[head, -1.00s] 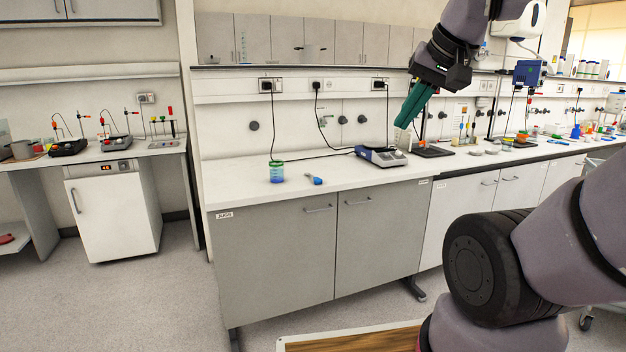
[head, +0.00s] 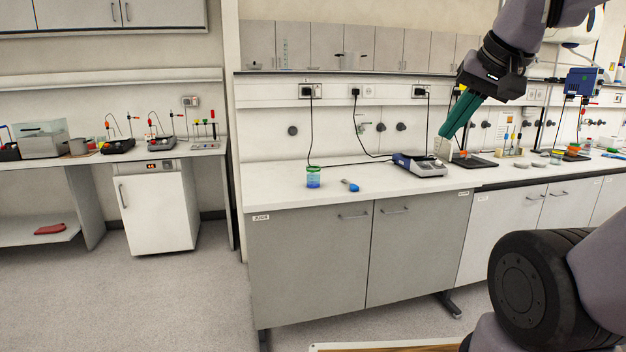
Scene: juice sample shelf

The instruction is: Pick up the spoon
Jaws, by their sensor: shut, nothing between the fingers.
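A small blue spoon (head: 350,185) lies on the white bench top, near its front edge. It is too small to make out finely. My gripper (head: 444,146), with green fingers, is at the upper right in the head view, pointing down and to the left. Its fingers are together and hold nothing. In the picture it is up and to the right of the spoon, well apart from it.
A blue-and-green jar (head: 313,177) stands just left of the spoon. A scale (head: 419,166) with cables sits farther right on the bench (head: 270,190). Bench top around the spoon is clear. A white cabinet (head: 157,208) stands at left.

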